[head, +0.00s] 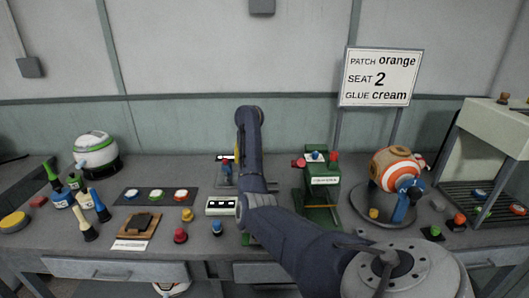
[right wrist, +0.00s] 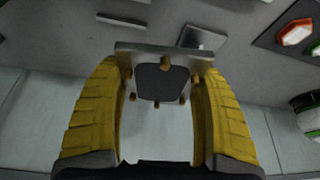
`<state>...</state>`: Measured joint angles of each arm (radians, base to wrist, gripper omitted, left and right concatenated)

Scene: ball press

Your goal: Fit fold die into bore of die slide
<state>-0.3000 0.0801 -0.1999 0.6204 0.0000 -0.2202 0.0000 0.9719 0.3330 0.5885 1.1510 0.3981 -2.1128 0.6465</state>
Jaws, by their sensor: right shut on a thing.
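In the right wrist view, my right gripper (right wrist: 163,85) has its two yellow fingers shut on a grey metal plate (right wrist: 130,58) with a dark rounded face and several brass pins, which looks like the fold die. The grey table surface shows beyond it. In the head view, my right arm rises across the middle and bends down at the back; only a sliver of yellow finger (head: 237,152) shows beside it. The held part is hidden there. A small grey fixture (head: 226,180) stands just left of the arm. I cannot tell which thing is the die slide or see its bore. My left gripper is not in view.
A green machine (head: 322,200) with coloured knobs stands right of the arm. A striped ball (head: 393,162) rests on a round stand farther right. A white-and-green ball (head: 96,152), brushes and a dark strip of coloured discs (head: 155,196) lie left. A sign (head: 380,77) stands behind.

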